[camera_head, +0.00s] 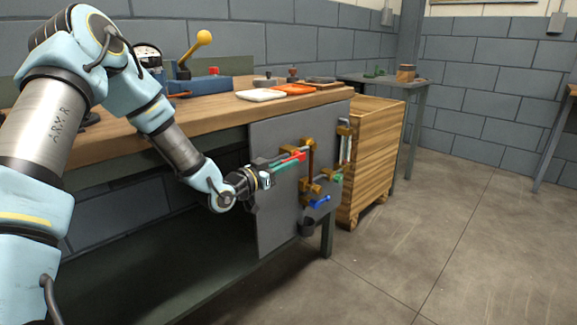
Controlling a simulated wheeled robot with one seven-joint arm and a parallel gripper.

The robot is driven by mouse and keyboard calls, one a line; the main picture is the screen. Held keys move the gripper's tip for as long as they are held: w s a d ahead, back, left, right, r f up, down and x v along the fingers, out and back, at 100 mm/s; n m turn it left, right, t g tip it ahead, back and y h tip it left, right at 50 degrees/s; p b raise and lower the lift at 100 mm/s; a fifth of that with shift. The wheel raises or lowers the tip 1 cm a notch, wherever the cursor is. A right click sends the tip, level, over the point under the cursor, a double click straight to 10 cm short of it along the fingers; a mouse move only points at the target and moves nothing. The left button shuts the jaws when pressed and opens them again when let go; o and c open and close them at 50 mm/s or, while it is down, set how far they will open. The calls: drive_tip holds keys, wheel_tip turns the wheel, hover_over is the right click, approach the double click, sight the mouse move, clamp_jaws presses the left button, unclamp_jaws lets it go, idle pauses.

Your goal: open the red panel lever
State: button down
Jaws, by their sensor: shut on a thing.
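A grey panel (277,215) hangs upright at the front right of the workbench, with brass-coloured mounts and several levers on it. The red panel lever (299,156) is near the panel's upper middle, lying nearly level. My gripper (284,160) reaches in from the left and is shut on the red lever. The gripper covers the lever's left part. A green lever (336,178) and a blue lever (320,202) sit lower right on the panel. A lever with a white or grey handle (345,148) is at the right edge.
A wooden crate (375,150) stands close to the right of the panel. The concrete floor (440,240) at the right is clear.

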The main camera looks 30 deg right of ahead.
drive_tip(key=c, duration=1)
unclamp_jaws()
drive_tip(key=shift+o, duration=0.2)
drive_tip(key=s+a, duration=0.2)
drive_tip(key=a, duration=0.8)
drive_tip(key=shift+a, duration=0.3)
drive_tip(key=shift+f, duration=0.1)
